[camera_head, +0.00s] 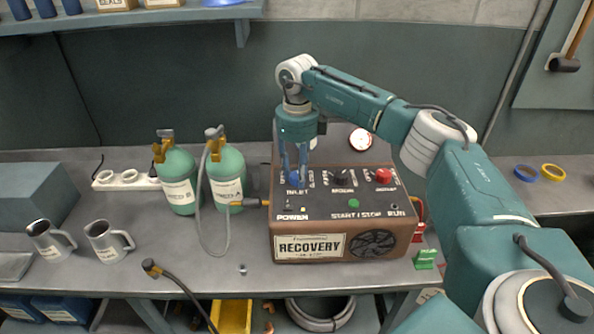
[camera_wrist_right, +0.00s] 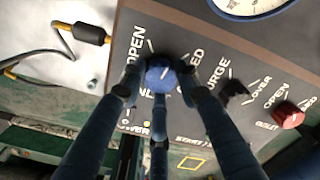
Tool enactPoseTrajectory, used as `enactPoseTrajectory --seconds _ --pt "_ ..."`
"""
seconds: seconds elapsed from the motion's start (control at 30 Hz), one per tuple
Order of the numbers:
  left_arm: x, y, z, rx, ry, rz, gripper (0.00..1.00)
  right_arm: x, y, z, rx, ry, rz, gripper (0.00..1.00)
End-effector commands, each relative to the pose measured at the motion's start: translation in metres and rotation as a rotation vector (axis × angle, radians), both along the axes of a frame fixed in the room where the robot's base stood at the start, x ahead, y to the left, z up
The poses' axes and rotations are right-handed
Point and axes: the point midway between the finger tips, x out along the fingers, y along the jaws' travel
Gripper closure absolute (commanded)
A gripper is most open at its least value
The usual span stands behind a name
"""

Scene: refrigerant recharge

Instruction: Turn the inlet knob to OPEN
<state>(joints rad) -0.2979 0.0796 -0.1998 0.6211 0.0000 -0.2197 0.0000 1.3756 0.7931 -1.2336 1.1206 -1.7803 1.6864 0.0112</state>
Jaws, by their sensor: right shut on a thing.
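The recovery machine (camera_head: 385,239) is a brown box with a dark top panel on the bench. Its blue inlet knob (camera_head: 295,179) is at the panel's back left, mostly covered by my fingers in the head view. My right gripper (camera_head: 294,174) points down and is shut on this knob. In the right wrist view, the fingers of my right gripper (camera_wrist_right: 160,84) close around the blue knob (camera_wrist_right: 158,70). OPEN is printed to the knob's left there, and a partly hidden label ending in ED to its right. A small pale mark shows on the knob; its pointing direction is unclear. My left gripper is out of view.
A black knob (camera_head: 341,173) and a red outlet knob (camera_head: 384,176) stand right of the inlet knob. A round gauge (camera_head: 360,139) is behind. Two green cylinders (camera_head: 179,181) (camera_head: 226,186) stand left, with a grey hose (camera_head: 201,222) between them and the machine.

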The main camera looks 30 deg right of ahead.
Motion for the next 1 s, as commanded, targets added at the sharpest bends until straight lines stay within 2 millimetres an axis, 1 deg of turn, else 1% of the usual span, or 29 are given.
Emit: enactPoseTrajectory --seconds 0.6,0.8,1.0 --pt "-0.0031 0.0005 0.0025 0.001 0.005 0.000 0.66 -0.0006 -0.0023 0.0000 0.000 0.004 0.578 0.94" --pt "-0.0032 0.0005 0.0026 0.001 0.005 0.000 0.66 -0.0003 -0.0027 0.0002 0.000 0.004 0.737 0.94" --pt "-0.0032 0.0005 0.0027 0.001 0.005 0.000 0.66 0.0001 -0.0030 0.0004 -0.001 0.002 0.853 0.94"
